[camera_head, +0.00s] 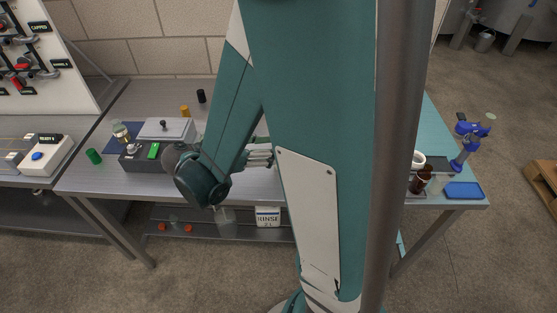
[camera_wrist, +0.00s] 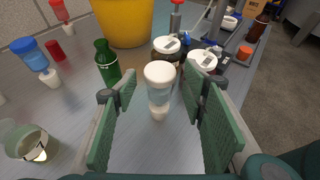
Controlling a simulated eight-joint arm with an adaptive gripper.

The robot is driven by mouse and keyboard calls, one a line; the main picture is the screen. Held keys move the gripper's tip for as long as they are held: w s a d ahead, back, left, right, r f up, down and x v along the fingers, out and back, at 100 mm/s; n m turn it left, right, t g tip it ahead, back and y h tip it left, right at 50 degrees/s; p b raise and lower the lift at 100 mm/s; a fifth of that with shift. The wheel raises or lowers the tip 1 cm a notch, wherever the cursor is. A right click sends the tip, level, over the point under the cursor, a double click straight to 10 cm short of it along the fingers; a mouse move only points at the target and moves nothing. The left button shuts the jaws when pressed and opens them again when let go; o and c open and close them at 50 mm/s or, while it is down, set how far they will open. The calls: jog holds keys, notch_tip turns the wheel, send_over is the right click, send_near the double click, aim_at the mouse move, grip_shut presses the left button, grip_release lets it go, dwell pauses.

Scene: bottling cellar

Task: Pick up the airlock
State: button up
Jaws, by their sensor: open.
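A small airlock (camera_wrist: 159,79) with a white cap, a clear bluish body and a white stem stands upright on the grey bench in the wrist view. My gripper (camera_wrist: 163,91) is open, with one green-padded finger on each side of the airlock. I cannot tell whether either finger touches it. Similar pieces, one blue-topped (camera_wrist: 30,53) and one red-topped (camera_wrist: 60,12), are at the left. In the head view my arm hides the airlock and most of my gripper (camera_head: 260,155).
A green bottle (camera_wrist: 106,63) stands just left of my fingers. A yellow bucket (camera_wrist: 124,20) is behind it, and white-lidded jars (camera_wrist: 166,47) stand close behind the airlock. A glass beaker (camera_wrist: 27,143) is at lower left. The bench (camera_wrist: 85,115) between is clear.

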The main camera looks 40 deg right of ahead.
jog(key=shift+b+x, duration=0.3)
jog(key=shift+x, duration=1)
jog(key=c, duration=1.1)
jog(key=shift+r, duration=0.1)
notch_tip(320, 180, up, 18)
jog(key=p, duration=0.6)
